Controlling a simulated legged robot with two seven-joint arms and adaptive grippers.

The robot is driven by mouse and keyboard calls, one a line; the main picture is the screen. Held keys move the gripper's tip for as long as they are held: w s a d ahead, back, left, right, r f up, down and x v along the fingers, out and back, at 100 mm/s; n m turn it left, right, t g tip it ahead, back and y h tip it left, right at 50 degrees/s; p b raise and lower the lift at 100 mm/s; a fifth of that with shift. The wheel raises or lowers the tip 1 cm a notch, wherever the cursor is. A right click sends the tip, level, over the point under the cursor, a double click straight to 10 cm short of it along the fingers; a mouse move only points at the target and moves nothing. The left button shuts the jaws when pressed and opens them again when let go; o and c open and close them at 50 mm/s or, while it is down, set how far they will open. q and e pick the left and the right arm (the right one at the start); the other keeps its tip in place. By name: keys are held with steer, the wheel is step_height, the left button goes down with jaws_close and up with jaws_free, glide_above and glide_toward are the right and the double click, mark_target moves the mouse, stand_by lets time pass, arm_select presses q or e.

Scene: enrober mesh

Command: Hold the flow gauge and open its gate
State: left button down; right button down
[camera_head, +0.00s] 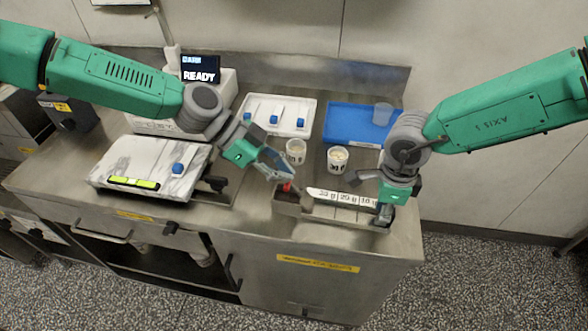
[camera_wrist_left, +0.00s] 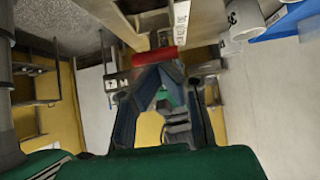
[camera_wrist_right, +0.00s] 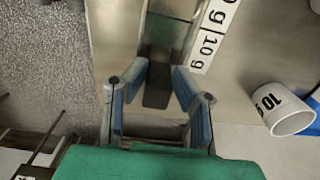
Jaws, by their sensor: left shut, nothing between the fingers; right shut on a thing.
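The flow gauge is a metal trough (camera_head: 330,212) with a white strip of gram marks (camera_head: 343,198), on the right part of the steel bench. My right gripper (camera_head: 385,213) is shut on the dark handle at its right end; the dark handle (camera_wrist_right: 157,85) shows between the fingers in the right wrist view. The gate's red grip (camera_head: 287,187) is at the trough's left end, and it also shows in the left wrist view (camera_wrist_left: 158,57). My left gripper (camera_head: 287,175) is shut and empty, its fingertips right beside the red grip; contact is unclear.
Two labelled white cups (camera_head: 296,152) (camera_head: 338,159) stand behind the gauge. A white tray (camera_head: 250,129) with blue-topped pieces and a blue tray (camera_head: 345,112) with a cup are further back. A marble slab (camera_head: 130,160) lies left; a display (camera_head: 200,70) reads READY. The bench's front edge is close.

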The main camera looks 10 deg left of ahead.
arm_select(q)
steer(key=shift+a+f, duration=0.85)
steer(key=shift+a, duration=0.15)
steer(key=shift+d, duration=0.15)
stand_by(0.8)
steer(key=shift+s+d+f, duration=0.1)
steer(key=shift+d+f, duration=0.1)
steer(key=shift+d, duration=0.6)
steer(key=shift+d+r, duration=0.15)
steer(key=shift+r, duration=0.05)
steer(key=r, duration=0.4)
steer(key=shift+w+d, duration=0.25)
steer(key=shift+d, duration=0.15)
steer(key=v, duration=0.9)
steer(key=shift+a, duration=0.3)
